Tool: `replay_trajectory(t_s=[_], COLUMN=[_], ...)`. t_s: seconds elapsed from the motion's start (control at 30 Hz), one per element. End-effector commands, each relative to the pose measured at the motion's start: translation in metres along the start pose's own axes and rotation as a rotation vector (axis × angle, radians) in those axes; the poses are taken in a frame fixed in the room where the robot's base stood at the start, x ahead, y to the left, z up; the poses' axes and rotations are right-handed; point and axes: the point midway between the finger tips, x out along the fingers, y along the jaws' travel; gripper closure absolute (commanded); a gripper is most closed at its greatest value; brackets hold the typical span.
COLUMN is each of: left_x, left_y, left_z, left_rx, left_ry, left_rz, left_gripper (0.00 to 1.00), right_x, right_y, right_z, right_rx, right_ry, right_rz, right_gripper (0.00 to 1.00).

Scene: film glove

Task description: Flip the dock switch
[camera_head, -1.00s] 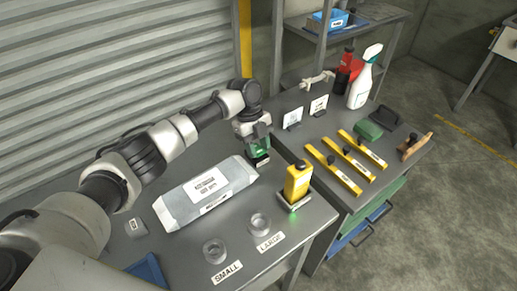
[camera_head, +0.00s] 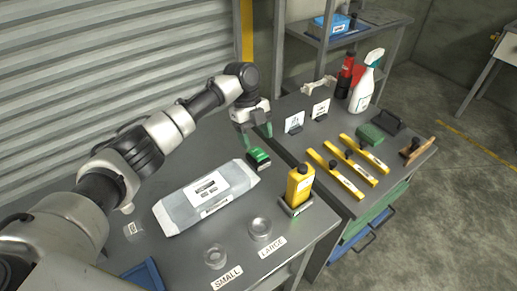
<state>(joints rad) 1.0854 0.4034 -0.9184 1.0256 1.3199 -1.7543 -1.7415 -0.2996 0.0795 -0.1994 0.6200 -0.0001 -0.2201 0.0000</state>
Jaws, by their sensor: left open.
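My left gripper (camera_head: 256,134) is open and empty, with green fingers spread. A yellow bottle-like device with a black top (camera_head: 300,184) stands upright in a small grey dock (camera_head: 295,209) at the table's right edge. I cannot tell which part is the dock switch. My right gripper is not in view.
A grey-white package (camera_head: 207,196) lies left of the dock. Clear round dishes (camera_head: 260,228) stand by the SMALL (camera_head: 227,278) and LARGE (camera_head: 272,246) labels. The right-hand table holds yellow bars (camera_head: 335,174), a spray bottle (camera_head: 362,90) and a green block (camera_head: 370,134).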

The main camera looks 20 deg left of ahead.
Motion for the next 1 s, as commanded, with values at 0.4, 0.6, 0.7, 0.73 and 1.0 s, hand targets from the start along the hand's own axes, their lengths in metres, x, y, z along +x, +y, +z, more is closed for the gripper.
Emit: replay_trajectory(t_s=[0.4,0.6,0.7,0.73,1.0], left_x=[-0.060,-0.063,-0.063,-0.063,-0.062], left_y=[0.000,0.000,0.000,0.000,0.000], left_z=[0.000,0.000,0.000,0.000,0.000], left_rx=[0.000,0.000,0.000,0.000,0.000], left_ry=[0.001,0.002,0.001,0.001,0.001], left_rz=[-0.001,0.000,0.000,0.000,0.000], left_gripper=[0.36,0.36,0.36,0.36,0.36], right_x=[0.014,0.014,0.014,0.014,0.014], right_y=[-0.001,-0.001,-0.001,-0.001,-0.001], right_z=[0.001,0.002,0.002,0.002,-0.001], right_rx=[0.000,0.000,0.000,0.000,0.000], right_ry=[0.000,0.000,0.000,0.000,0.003], right_rz=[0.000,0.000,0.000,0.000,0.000], right_gripper=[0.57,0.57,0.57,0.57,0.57])
